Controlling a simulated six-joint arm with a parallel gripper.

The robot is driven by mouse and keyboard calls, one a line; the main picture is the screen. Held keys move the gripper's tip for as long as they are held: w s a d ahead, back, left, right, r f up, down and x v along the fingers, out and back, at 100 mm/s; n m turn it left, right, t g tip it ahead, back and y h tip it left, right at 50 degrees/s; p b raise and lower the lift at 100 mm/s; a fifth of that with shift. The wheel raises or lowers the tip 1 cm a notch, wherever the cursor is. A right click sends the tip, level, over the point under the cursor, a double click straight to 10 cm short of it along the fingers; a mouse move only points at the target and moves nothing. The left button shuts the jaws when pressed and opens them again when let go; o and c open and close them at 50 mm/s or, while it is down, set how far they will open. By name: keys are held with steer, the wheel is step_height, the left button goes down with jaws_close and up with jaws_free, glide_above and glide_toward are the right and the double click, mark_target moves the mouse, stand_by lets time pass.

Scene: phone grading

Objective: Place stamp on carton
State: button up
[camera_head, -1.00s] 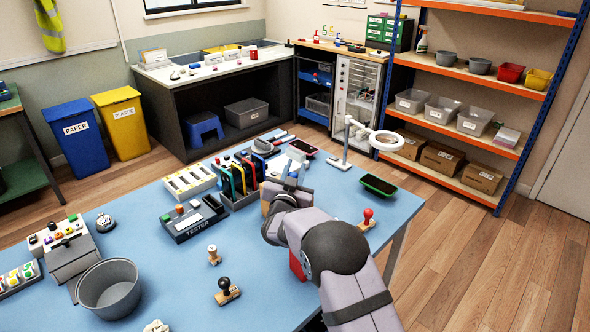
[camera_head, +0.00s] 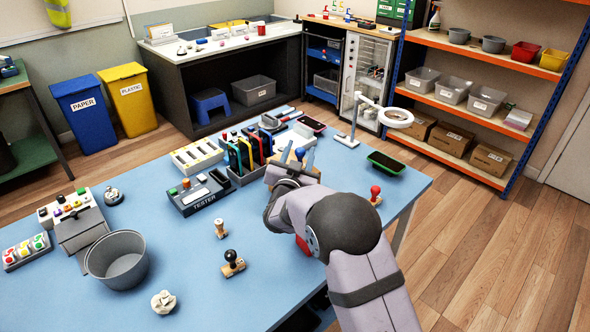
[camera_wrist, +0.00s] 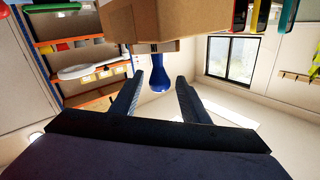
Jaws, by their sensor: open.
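The carton (camera_head: 272,174) is a brown cardboard box on the blue table, partly hidden by my arm. It is large at the top of the wrist view (camera_wrist: 190,18), which is upside down. A stamp with a blue knob (camera_wrist: 159,80) appears to stand upright on the carton; whether its base fully touches is hard to tell. The knob also shows in the head view (camera_head: 300,153). My gripper (camera_head: 297,157) is open, its fingers on either side of the knob, with gaps visible between knob and fingers in the wrist view (camera_wrist: 155,98).
A red-knobbed stamp (camera_head: 375,194), a black-knobbed stamp (camera_head: 232,261) and a wooden stamp (camera_head: 221,228) stand on the table (camera_head: 185,245). A phone rack (camera_head: 246,174) and tester (camera_head: 202,192) are left of my gripper. A ring lamp (camera_head: 398,118) and dark phone (camera_head: 386,163) are right.

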steer(key=s+a+b, duration=0.1)
steer(key=s, duration=0.6)
steer(key=shift+s, duration=0.4)
steer(key=shift+r, duration=0.1)
steer(key=s+d+n+g+y+p, duration=0.1)
steer(key=s+g, duration=0.1)
steer(key=s+d+n+g+y+p, duration=0.1)
steer(key=s+g+p, duration=0.1)
steer(key=s+d+n+g+y+p, duration=0.1)
steer(key=s+d+n+y+p, duration=0.1)
steer(key=shift+s+f+g, duration=0.3)
steer(key=shift+s+g, duration=0.05)
steer(key=shift+g, duration=0.05)
steer(key=s+d+f+g+p, duration=0.1)
steer(key=s+d+g, duration=0.3)
steer(key=s, duration=0.6)
steer(key=s+d+f+g+p, duration=0.2)
steer(key=s+d+g, duration=0.2)
steer(key=s, duration=0.6)
steer(key=s+d+f+g+h+p, duration=0.1)
steer(key=s+d+g, duration=0.3)
steer(key=s, duration=0.6)
steer(key=shift+d+f+n, duration=0.3)
steer(key=shift+d+f, duration=0.4)
steer(key=shift+f, duration=0.1)
